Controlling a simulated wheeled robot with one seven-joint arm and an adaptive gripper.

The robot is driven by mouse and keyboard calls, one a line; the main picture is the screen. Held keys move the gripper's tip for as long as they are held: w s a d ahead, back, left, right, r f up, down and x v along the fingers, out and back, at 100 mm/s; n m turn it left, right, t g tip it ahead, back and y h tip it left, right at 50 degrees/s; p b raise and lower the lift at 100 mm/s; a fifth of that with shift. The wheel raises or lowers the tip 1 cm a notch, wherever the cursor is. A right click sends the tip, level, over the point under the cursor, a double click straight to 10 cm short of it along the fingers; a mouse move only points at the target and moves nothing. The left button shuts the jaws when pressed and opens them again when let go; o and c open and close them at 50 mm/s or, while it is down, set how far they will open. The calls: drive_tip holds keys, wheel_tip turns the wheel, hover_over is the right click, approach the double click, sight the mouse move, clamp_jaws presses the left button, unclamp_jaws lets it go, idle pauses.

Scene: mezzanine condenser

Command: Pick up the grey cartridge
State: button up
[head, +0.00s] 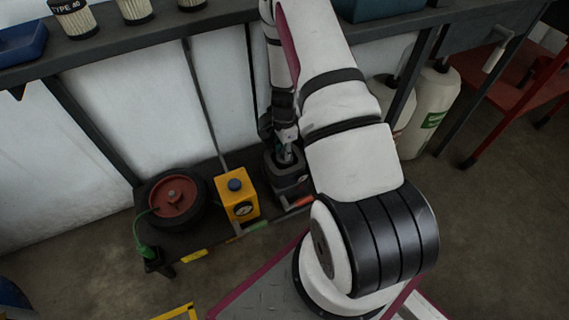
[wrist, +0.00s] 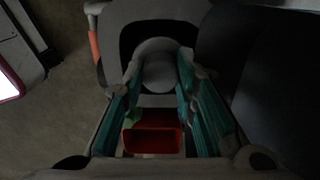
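My gripper (head: 285,157) points down at a dark grey box-like holder (head: 293,187) on the low shelf, in the head view. In the wrist view, the two teal finger pads of my gripper (wrist: 159,72) stand apart, one on each side of a rounded grey thing (wrist: 158,66), which looks like the grey cartridge. The fingertips look very close to its sides; I cannot tell whether they press on it. A red rectangular piece (wrist: 153,141) with some green beside it shows between the fingers, nearer the camera. My arm and the holder hide the cartridge in the head view.
A yellow box with a gauge (head: 238,200) and a red reel (head: 173,201) stand left of the holder on the low shelf (head: 205,240). A dark upper shelf (head: 160,35) bears white filters (head: 137,10). White bottles (head: 428,105) stand to the right.

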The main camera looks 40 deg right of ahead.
clamp_jaws()
drive_tip(key=shift+r, duration=0.1)
